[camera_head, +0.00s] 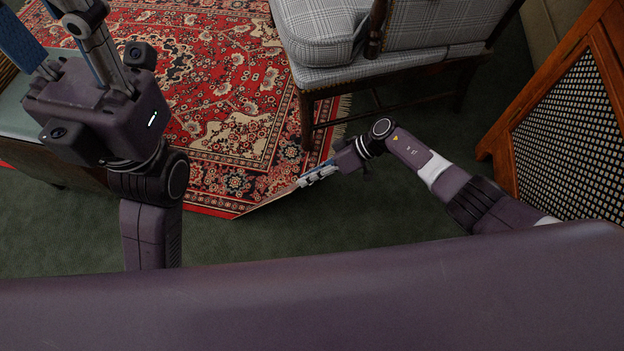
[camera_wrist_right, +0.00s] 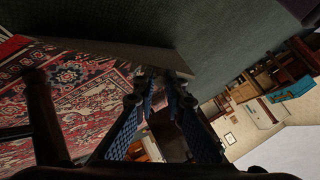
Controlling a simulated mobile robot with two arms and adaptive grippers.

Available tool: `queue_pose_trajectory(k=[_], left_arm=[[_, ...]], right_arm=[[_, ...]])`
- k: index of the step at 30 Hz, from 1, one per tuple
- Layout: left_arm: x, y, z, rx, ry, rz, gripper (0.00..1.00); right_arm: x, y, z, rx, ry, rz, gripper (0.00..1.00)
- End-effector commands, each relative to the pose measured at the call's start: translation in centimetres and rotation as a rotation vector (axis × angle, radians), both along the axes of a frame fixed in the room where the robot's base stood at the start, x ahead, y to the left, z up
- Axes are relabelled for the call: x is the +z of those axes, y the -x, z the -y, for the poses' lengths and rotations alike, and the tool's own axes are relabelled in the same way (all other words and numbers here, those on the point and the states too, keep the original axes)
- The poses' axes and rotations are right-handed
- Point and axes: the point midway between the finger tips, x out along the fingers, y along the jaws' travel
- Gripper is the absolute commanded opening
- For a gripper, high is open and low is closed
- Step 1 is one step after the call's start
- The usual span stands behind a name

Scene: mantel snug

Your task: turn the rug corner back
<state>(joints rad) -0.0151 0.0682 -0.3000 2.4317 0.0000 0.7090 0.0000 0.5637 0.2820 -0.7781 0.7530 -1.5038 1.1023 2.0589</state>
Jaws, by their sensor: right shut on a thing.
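The red patterned rug (camera_head: 215,110) lies on the green carpet, with its near right part raised to my right gripper (camera_head: 312,177). That gripper is shut on the rug's edge by the corner, and a thin strip of pale underside shows there. In the right wrist view the rug (camera_wrist_right: 85,95) is at the left, and its plain edge band runs to the fingertips of my right gripper (camera_wrist_right: 160,78). How high the corner is off the floor is hard to tell. My left gripper (camera_head: 58,32) is at the upper left, its fingers spread and empty, above the rug.
A checked armchair (camera_head: 335,75) with dark wooden legs stands on the rug's right side, close to my right gripper. A wooden screen with a mesh panel (camera_head: 575,125) is at the right. A green bench seat (camera_head: 30,112) is at the left. Bare carpet (camera_head: 290,235) lies in front.

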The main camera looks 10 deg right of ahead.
Motion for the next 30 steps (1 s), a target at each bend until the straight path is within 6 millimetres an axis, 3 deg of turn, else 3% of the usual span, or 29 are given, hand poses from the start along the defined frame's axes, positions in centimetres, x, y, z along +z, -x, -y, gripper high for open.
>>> queue_pose_trajectory(k=[9,22,23,27,30], left_arm=[[-0.20,-0.13,-0.01,-0.001,0.001,-0.014,0.40],[-0.27,-0.17,0.00,-0.001,0.000,-0.016,0.40],[-0.27,-0.17,0.00,-0.001,0.000,-0.016,0.40],[-0.27,-0.17,0.00,-0.001,0.000,-0.016,0.40],[-0.27,-0.17,-0.01,-0.001,0.000,-0.016,0.40]], right_arm=[[0.54,-1.11,-0.36,-0.005,0.026,-0.050,0.00],[0.52,-1.16,-0.40,-0.004,0.029,-0.054,0.00],[0.51,-1.16,-0.41,-0.004,0.029,-0.054,0.12],[0.50,-1.12,-0.42,-0.003,0.029,-0.055,0.27],[0.49,-1.06,-0.45,-0.002,0.028,-0.055,0.29]])
